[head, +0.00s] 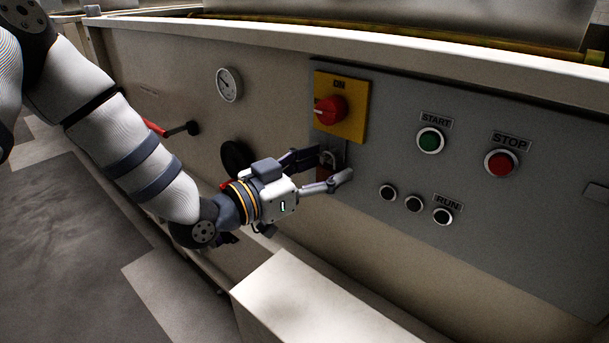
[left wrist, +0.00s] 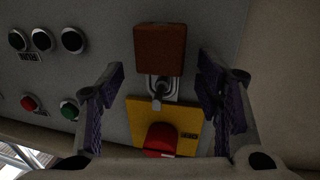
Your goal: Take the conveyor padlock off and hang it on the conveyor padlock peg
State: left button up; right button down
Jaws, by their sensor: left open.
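The conveyor padlock has a red-brown body (left wrist: 160,50) and a grey metal shackle (left wrist: 160,88). It hangs at a hasp below the yellow switch plate (head: 341,104) with its red rotary knob (head: 330,110), marked ON. The left wrist view shows this upside down. My left gripper (head: 332,167) is open, its fingers on either side of the padlock, with gaps visible in the wrist view. In the head view the fingers partly hide the padlock (head: 325,172). I cannot make out the padlock peg. My right gripper is not in view.
The grey panel carries a green START button (head: 430,140), a red STOP button (head: 501,163) and several dark round fittings. A gauge (head: 229,84), a dark round knob (head: 236,158) and a red-and-black lever (head: 178,129) are left. A pale box (head: 310,300) stands below.

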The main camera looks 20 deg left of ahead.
pick_arm(q)
jog(key=shift+r, duration=0.1)
jog(key=c, duration=1.4)
jog(key=shift+r+p, duration=0.4)
jog(key=shift+r, duration=0.35)
jog(key=shift+f, duration=0.1)
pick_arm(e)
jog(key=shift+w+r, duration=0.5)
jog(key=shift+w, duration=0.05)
